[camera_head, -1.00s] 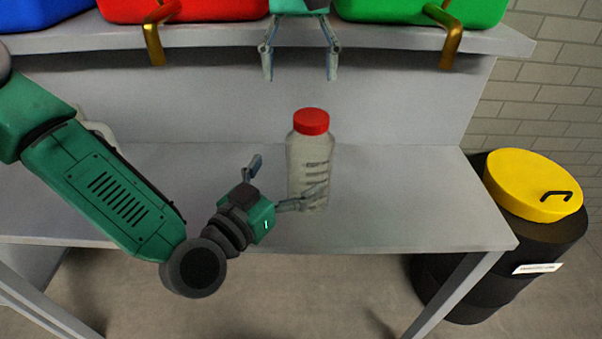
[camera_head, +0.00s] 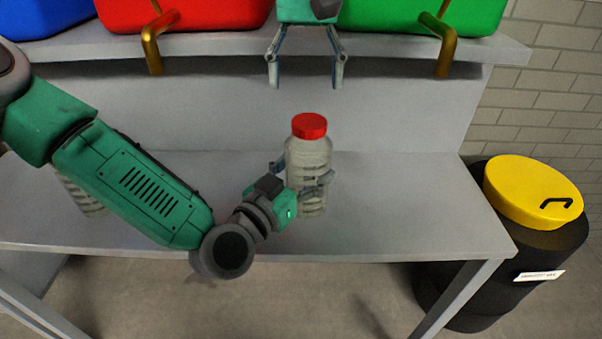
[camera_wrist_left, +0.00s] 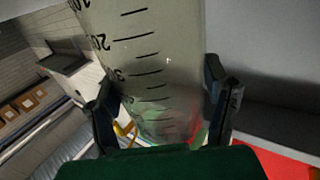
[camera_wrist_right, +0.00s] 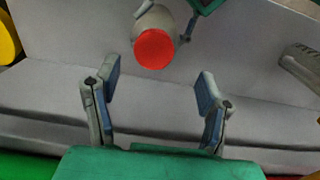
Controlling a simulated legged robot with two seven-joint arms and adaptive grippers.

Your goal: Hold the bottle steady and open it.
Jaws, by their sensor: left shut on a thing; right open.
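A clear bottle (camera_head: 308,158) with a red cap (camera_head: 309,126) stands upright on the grey table (camera_head: 410,210). My left gripper (camera_head: 303,178) is shut on the bottle's body, one finger on each side. In the left wrist view the marked wall of the bottle (camera_wrist_left: 150,70) fills the space between the fingers (camera_wrist_left: 165,100). My right gripper (camera_head: 307,80) is open and empty above the bottle, fingers pointing down. In the right wrist view the red cap (camera_wrist_right: 155,48) lies beyond the open fingers (camera_wrist_right: 155,92), apart from them. The bottle's lower body is partly hidden by my left finger.
A shelf (camera_head: 400,46) above the table's back holds a red container (camera_head: 190,14), a green container (camera_head: 410,14) and a blue one (camera_head: 40,18). Another clear ribbed object (camera_head: 82,196) is partly hidden behind my left arm. A black barrel with a yellow lid (camera_head: 520,190) stands at right.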

